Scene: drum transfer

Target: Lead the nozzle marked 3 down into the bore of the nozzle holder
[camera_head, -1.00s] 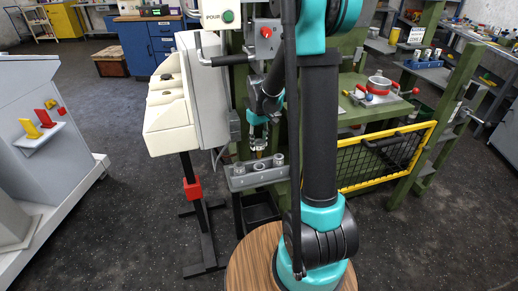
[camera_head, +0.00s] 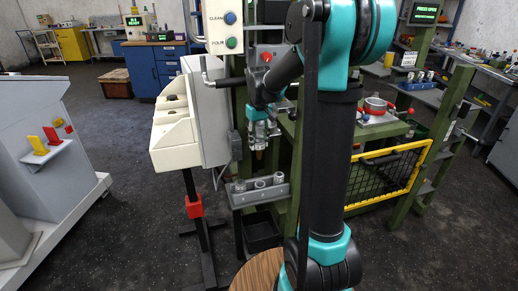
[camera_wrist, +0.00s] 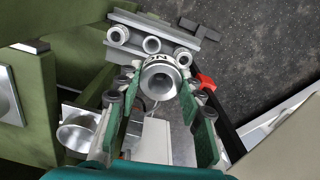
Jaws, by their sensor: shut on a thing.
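In the wrist view, the green pads of my gripper (camera_wrist: 160,105) stand on both sides of the nozzle (camera_wrist: 158,80), seen as a silver ring with a few dark letters. The number 3 is not legible. The nozzle holder (camera_wrist: 135,46) shows beyond it. The nozzle hides its own tip.
A white control box (camera_head: 208,110) stands left of the holder. A dark bin (camera_head: 262,230) sits below the holder. Open floor lies to the left.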

